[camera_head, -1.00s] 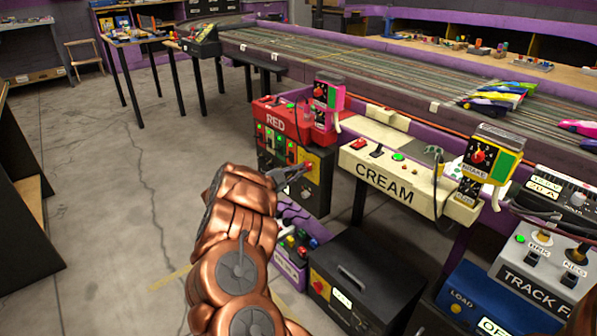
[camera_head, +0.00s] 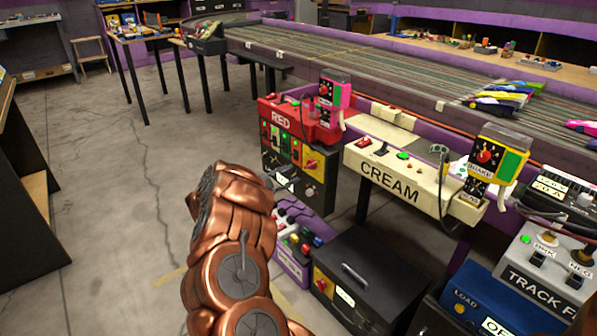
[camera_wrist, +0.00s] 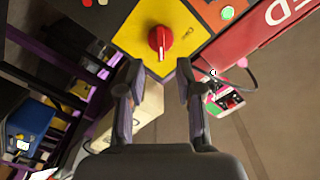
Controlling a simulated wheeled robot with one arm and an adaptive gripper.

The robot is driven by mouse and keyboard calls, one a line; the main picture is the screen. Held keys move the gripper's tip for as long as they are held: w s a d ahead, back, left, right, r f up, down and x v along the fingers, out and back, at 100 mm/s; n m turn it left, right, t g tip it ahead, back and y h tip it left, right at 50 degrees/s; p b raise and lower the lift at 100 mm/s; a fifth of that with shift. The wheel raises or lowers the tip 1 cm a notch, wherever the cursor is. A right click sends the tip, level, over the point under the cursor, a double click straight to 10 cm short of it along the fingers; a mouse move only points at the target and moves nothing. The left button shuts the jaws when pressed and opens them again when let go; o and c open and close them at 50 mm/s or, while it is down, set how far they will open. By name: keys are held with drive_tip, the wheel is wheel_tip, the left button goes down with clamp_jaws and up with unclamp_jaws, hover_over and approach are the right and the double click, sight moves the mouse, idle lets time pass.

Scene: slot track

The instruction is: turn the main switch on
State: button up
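The likely main switch is a red rotary knob (camera_wrist: 160,40) on a yellow plate (camera_wrist: 196,24) in the wrist view. A pale mark on the knob points down in that picture. In the head view the red knob (camera_head: 311,164) sits on the black cabinet's front under the red RED unit. My gripper (camera_wrist: 160,72) is open and empty. Its two fingers are apart, with the knob just beyond the gap between their tips; I see no contact.
A green button (camera_wrist: 227,13) is close to the knob. The cream CREAM unit (camera_head: 398,178) stands right of the cabinet. A purple box with buttons (camera_head: 291,262) and a black box (camera_head: 372,278) with another red knob are below. The floor at left (camera_head: 110,200) is clear.

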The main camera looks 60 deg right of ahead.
drive_tip(key=v, duration=0.5)
drive_tip(key=shift+a, duration=0.4)
